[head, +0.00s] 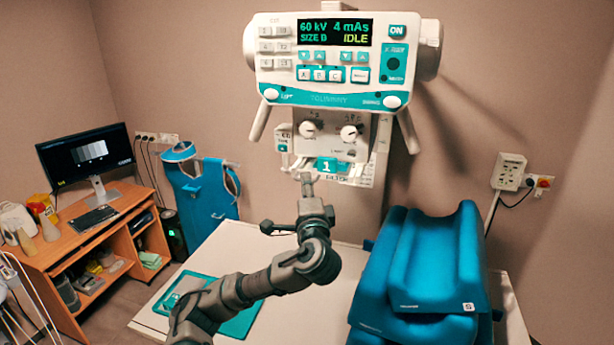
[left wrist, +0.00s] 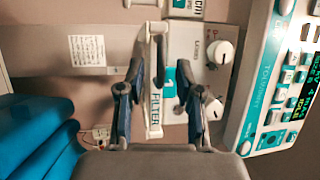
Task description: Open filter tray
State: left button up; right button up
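The filter tray (head: 335,168) is a teal piece marked 1, with a white front, low on the X-ray head in the head view. Its white front, lettered FILTER (left wrist: 156,100), stands upright in the middle of the left wrist view. My left gripper (head: 307,179) is just below and in front of the tray. In the left wrist view its two dark fingers (left wrist: 158,95) are spread, one on each side of the white front, with gaps visible. Contact cannot be told. The tray's inner end is hidden in the housing. My right gripper is out of view.
The X-ray control panel (head: 330,60) hangs above, with two knobs (head: 348,132) beneath it. Blue cushions (head: 425,260) lie on the right of the white table (head: 258,245). A teal panel (head: 238,318) lies under my left arm. A computer desk (head: 92,225) is at left.

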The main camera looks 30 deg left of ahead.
aim_at(300, 181)
pick_arm(q)
jog(key=shift+w+a+r, duration=0.1)
jog(key=shift+w+a, duration=0.3)
jog(key=shift+a, duration=0.2)
jog(key=shift+w+a, duration=0.4)
jog(key=shift+a, duration=0.15)
jog(key=shift+w+a, duration=0.2)
jog(key=shift+a, duration=0.2)
jog(key=shift+d, duration=0.4)
jog(key=shift+d+r, duration=0.1)
jog(key=shift+d, duration=0.35)
jog(key=c, duration=0.6)
grip_shut()
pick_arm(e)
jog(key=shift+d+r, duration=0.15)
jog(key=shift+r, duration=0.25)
pick_arm(q)
jog(key=shift+a, duration=0.1)
